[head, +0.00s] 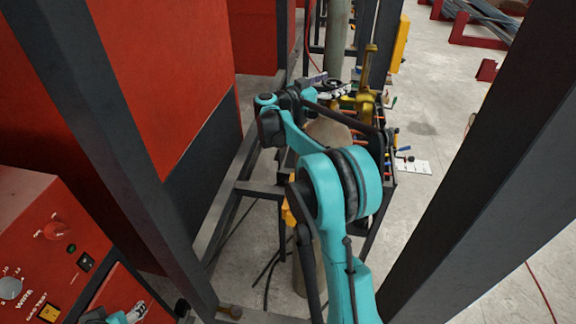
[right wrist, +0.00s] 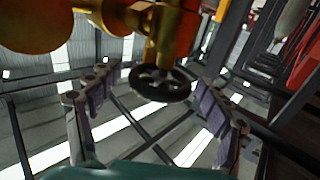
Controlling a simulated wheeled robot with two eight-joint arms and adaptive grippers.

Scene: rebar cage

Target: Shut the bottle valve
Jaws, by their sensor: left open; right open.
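The bottle valve is a brass body (right wrist: 172,40) with a black spoked handwheel (right wrist: 165,90), seen in the right wrist view. My right gripper (right wrist: 156,84) is open, with one finger on each side of the handwheel and gaps visible between. In the head view, my right gripper (head: 337,92) is at the far end of my teal arm, beside brass fittings (head: 366,75) above a tan bottle (head: 328,131). My arm hides part of the bottle. My left gripper (head: 135,313) is open and empty at the bottom left, partly cut off by the frame.
A red welder box (head: 40,235) with knobs stands at the left. Dark upright posts (head: 490,190) and a lower frame bar (head: 262,188) surround my right arm. A grey cylinder (head: 338,35) stands behind. Tools lie right of the bottle. Concrete floor (head: 440,80) is open at right.

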